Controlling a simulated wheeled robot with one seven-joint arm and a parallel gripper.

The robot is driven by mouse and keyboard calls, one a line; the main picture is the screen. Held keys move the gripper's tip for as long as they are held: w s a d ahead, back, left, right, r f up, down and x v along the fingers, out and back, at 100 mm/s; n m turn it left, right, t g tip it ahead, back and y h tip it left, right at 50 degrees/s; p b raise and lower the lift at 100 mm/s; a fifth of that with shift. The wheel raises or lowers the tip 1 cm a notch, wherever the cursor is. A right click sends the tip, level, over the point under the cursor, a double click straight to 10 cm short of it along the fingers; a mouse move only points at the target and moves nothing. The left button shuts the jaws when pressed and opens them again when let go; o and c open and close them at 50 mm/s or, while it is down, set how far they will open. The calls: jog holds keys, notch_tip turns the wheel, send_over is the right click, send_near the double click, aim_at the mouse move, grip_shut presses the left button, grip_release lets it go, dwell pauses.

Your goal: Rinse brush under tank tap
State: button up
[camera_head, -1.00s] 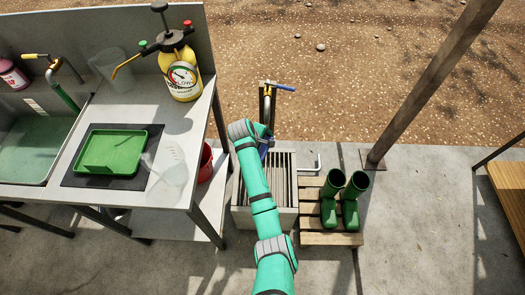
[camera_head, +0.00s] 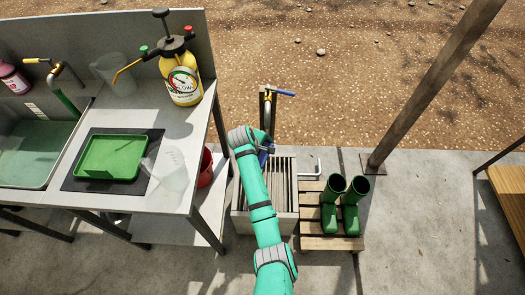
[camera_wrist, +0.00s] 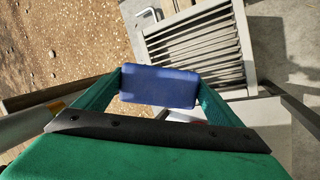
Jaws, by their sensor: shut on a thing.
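The tank tap (camera_head: 268,108), a brass tap with a blue lever on a post, stands behind the slatted drain basin (camera_head: 237,215). My gripper (camera_wrist: 161,86) is shut on a blue block-like thing (camera_wrist: 150,92), which I take to be the brush; it shows edge to edge between the green fingers. Bristles are hidden. In the head view my arm hides most of the gripper, and a bit of blue shows beside it over the basin, on the near side of the tap. I cannot tell whether water runs.
A bench with a sink (camera_head: 25,150), green tray (camera_head: 110,157), clear jugs and a yellow sprayer (camera_head: 183,85) stands at left. A red bucket (camera_head: 206,168) is under its edge. Green boots (camera_head: 330,215) stand on a pallet right of the basin. A post (camera_head: 430,85) rises farther right.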

jog(key=s, duration=0.6)
jog(key=shift+s, duration=0.25)
dwell(0.3)
jog(key=shift+d, duration=0.2)
jog(key=shift+a, duration=0.2)
jog(key=shift+d, duration=0.1)
dwell(0.6)
jog(key=shift+s+r, duration=0.1)
jog(key=shift+s, duration=0.05)
jog(key=s+r, duration=0.3)
jog(key=s, duration=0.1)
jog(key=shift+s+r, duration=0.4)
dwell(0.6)
jog(key=shift+d, duration=0.1)
